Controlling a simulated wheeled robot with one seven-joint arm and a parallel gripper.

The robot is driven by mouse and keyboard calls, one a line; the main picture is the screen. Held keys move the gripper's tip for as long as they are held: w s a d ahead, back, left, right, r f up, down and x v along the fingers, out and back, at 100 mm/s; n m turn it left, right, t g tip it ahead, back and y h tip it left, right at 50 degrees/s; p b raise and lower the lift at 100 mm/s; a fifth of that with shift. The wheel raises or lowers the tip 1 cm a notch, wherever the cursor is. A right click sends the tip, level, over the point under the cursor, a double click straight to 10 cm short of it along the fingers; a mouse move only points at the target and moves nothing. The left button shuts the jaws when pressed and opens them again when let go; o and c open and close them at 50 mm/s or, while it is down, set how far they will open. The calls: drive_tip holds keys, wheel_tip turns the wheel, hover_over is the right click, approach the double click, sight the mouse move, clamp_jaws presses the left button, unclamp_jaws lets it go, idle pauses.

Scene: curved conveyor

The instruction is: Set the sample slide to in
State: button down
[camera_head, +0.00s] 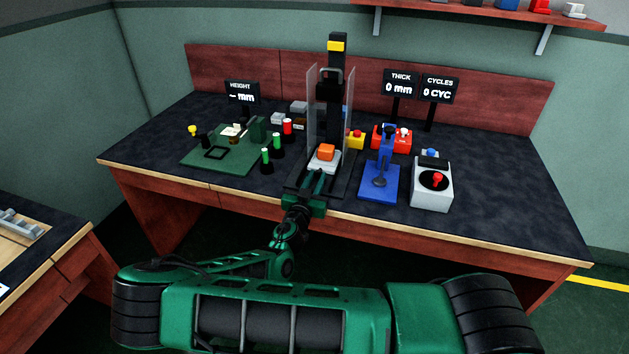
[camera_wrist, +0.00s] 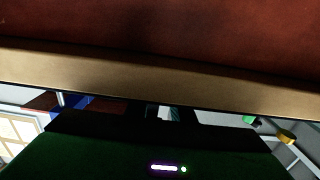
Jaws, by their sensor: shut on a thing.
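The sample slide (camera_head: 324,163) is a light grey plate at the foot of a tall black press (camera_head: 329,90) with clear side panels. An orange block (camera_head: 326,152) sits on the slide. My gripper (camera_head: 318,178) reaches in from the front of the bench, low, and its fingers are shut at the slide's front end. The part between the fingers is hidden in the head view. In the wrist view my gripper's dark green body fills the bottom, and a small pale patch shows near the fingers; the grip itself is too dark to make out.
The bench's wooden front edge (camera_head: 240,190) runs close under my gripper and crosses the wrist view. Right of the press stand a blue gauge stand (camera_head: 379,183) and a grey box with a red knob (camera_head: 432,188). Left are several green-topped black posts and a green board (camera_head: 205,158).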

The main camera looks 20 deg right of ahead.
sight(317, 175)
drive_tip(key=x, duration=0.2)
drive_tip(key=shift+w+d, duration=0.1)
drive_tip(key=shift+w, duration=0.2)
drive_tip(key=shift+w+d, duration=0.25)
drive_tip(key=shift+w, duration=0.1)
drive_tip(key=shift+r, duration=0.1)
drive_tip(key=c, duration=1.5)
unclamp_jaws()
drive_tip(key=shift+c, duration=0.2)
drive_tip(key=v, duration=1)
drive_tip(key=shift+s+a, duration=0.15)
drive_tip(key=shift+s, duration=0.05)
